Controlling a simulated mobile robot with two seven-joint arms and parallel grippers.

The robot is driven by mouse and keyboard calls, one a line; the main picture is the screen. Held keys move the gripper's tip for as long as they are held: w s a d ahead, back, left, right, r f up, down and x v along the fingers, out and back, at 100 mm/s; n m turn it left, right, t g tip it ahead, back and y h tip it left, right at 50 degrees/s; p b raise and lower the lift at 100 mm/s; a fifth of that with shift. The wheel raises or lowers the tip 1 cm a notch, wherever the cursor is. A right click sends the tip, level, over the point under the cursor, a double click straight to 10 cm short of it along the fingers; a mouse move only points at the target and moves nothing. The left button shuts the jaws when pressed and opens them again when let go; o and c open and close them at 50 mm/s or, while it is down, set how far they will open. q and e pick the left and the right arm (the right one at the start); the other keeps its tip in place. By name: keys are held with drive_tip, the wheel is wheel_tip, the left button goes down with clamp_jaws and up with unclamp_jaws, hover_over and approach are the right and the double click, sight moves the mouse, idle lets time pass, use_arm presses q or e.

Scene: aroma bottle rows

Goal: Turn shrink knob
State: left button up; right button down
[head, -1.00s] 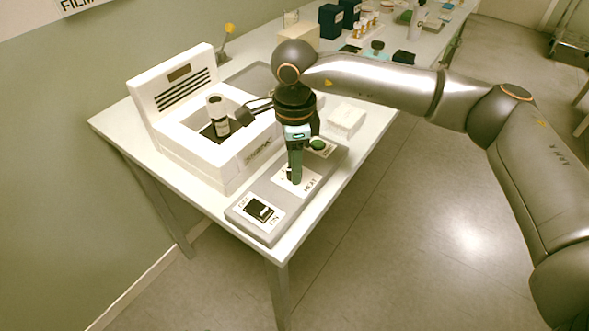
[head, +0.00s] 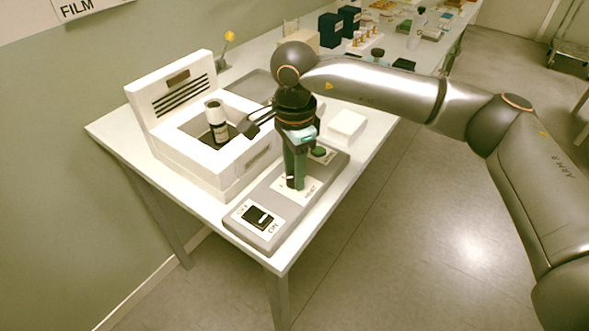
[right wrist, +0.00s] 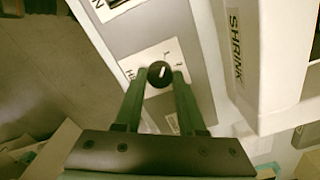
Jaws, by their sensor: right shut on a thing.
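The shrink machine is a white box (head: 262,178) with a slotted back panel; its side reads SHRINK in the right wrist view (right wrist: 237,45). A grey control panel (head: 245,240) lies along its front. The knob (right wrist: 158,74) is small, round and black with a white pointer line, on a white label plate (right wrist: 150,62). My right gripper (head: 293,186) points down with green fingers, shut on the knob; in the right wrist view the fingertips (right wrist: 156,80) sit on either side of it. The fingers hide most of the knob in the head view. My left gripper is not in view.
An OFF/ON rocker switch (head: 257,217) is at the panel's near end, and a green button (head: 319,151) is beyond the knob. A white block (head: 347,125) is to the right.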

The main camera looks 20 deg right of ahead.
drive_tip(key=shift+r, duration=0.1)
drive_tip(key=c, duration=0.5)
unclamp_jaws()
wheel_tip(320, 180, up, 12)
drive_tip(key=shift+r, duration=0.25)
